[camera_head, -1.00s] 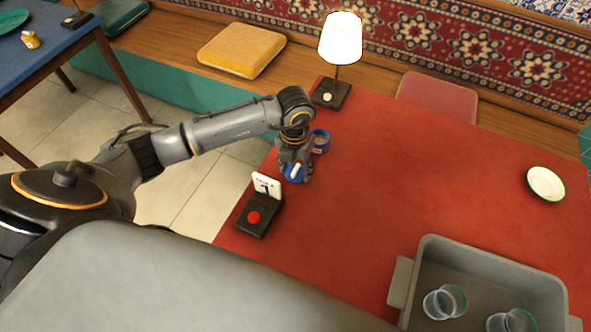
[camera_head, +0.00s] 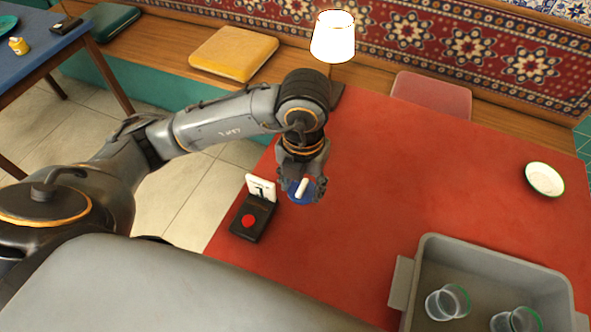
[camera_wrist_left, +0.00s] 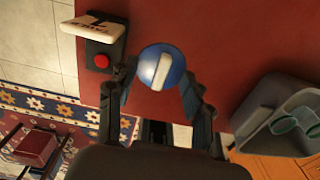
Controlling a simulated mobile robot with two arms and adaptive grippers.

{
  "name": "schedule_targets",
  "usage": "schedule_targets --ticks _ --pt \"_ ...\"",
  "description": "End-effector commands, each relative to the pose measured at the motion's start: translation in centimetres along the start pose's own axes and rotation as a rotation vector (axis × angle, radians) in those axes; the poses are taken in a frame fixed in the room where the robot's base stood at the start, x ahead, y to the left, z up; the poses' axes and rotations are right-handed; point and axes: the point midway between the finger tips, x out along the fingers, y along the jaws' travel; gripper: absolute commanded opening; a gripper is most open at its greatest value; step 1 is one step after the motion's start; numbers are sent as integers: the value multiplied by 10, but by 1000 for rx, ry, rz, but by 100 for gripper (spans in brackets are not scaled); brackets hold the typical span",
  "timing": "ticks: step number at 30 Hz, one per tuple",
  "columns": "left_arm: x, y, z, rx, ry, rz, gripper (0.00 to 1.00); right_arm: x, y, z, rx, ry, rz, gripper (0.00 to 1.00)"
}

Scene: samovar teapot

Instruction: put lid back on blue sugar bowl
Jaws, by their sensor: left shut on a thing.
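My left gripper (camera_head: 301,188) is shut on the blue lid (camera_head: 293,189), which has a white bar-shaped handle. It holds the lid near the left edge of the red table, beside the number stand. In the left wrist view the round lid (camera_wrist_left: 151,62) sits between the two fingertips (camera_wrist_left: 160,84) with its handle facing the camera. The blue sugar bowl cannot be made out now in either view; the arm and gripper cover the place where it stood. My right gripper is not in view.
A black stand (camera_head: 253,222) with a red button and a white number card is close to the gripper. A lit lamp (camera_head: 333,38) stands behind the arm. A grey bin (camera_head: 405,285) holds glasses. A white plate (camera_head: 545,178) lies far right. The table's middle (camera_head: 420,190) is clear.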

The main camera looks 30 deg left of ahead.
Motion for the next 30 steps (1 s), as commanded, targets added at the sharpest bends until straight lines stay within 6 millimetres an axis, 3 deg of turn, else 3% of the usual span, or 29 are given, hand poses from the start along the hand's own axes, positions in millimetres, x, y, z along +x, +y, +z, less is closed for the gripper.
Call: schedule_targets --ticks 4,8,14,21,25,30 --pt "-8 -10 -10 -5 -1 0 27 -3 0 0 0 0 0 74" --pt "-8 -12 3 -68 8 4 27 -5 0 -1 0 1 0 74" --pt "-1 -8 68 -308 25 7 26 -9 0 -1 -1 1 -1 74" --pt "4 18 153 -641 20 5 26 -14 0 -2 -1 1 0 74" --pt "5 34 185 -770 9 1 26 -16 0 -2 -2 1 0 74" --pt "5 46 205 -859 0 -2 26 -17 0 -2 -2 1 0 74"
